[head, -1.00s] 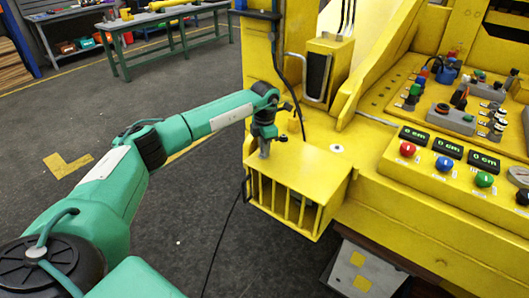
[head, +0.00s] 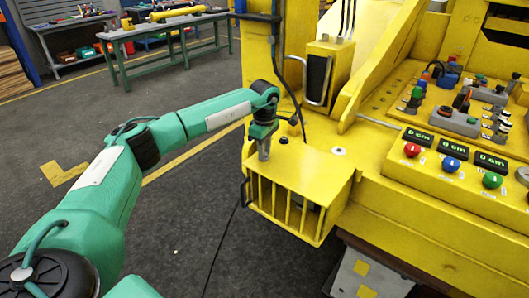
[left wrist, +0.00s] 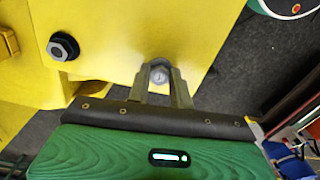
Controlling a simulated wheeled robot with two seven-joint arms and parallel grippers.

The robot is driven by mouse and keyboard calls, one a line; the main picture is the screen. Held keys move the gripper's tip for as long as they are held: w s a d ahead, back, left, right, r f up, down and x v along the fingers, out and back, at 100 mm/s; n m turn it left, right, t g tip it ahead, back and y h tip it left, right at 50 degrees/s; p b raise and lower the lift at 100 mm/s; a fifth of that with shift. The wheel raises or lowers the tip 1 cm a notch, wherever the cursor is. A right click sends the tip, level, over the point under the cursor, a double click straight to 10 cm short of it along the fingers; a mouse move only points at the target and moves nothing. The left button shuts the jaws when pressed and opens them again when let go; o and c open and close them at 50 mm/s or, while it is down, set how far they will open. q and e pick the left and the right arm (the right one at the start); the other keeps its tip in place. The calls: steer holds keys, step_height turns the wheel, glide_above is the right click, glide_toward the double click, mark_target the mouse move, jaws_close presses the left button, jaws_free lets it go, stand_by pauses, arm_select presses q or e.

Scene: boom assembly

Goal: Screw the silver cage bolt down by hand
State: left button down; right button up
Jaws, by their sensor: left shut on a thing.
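The yellow cage (head: 315,175) has a flat top and a barred front. My left gripper (head: 263,155) points straight down at the left part of the cage top. In the left wrist view, the silver cage bolt (left wrist: 160,76) sits between the two fingertips (left wrist: 161,83), and the gripper is shut on it. The bolt's round head shows there; its shank is hidden. In the head view, my gripper hides the bolt. My right gripper is in neither view.
A dark bolt (head: 283,140) sits on the cage top just right of my gripper; it also shows in the left wrist view (left wrist: 63,46). A pale round fitting (head: 338,151) lies further right. A control panel (head: 455,160) with coloured knobs stands at the right. A black cable hangs behind.

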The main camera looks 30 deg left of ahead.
arm_select(q)
steer(key=shift+a+r+m, duration=0.1)
steer(key=shift+r+m, duration=0.1)
steer(key=shift+m, duration=0.8)
steer(key=shift+m+b, duration=0.5)
steer(key=shift+m, duration=0.4)
steer(key=m+b, duration=0.1)
steer(key=m, duration=0.3)
steer(key=shift+r+m, duration=0.1)
steer(key=shift+m, duration=0.2)
steer(key=m, duration=0.3)
steer(key=shift+a+m, duration=0.1)
steer(key=shift+m, duration=0.2)
steer(key=m, duration=0.2)
steer(key=shift+m+b, duration=0.3)
steer(key=shift+b, duration=0.05)
steer(key=shift+m, duration=1.1)
steer(key=shift+a+m, duration=0.1)
steer(key=shift+m, duration=0.7)
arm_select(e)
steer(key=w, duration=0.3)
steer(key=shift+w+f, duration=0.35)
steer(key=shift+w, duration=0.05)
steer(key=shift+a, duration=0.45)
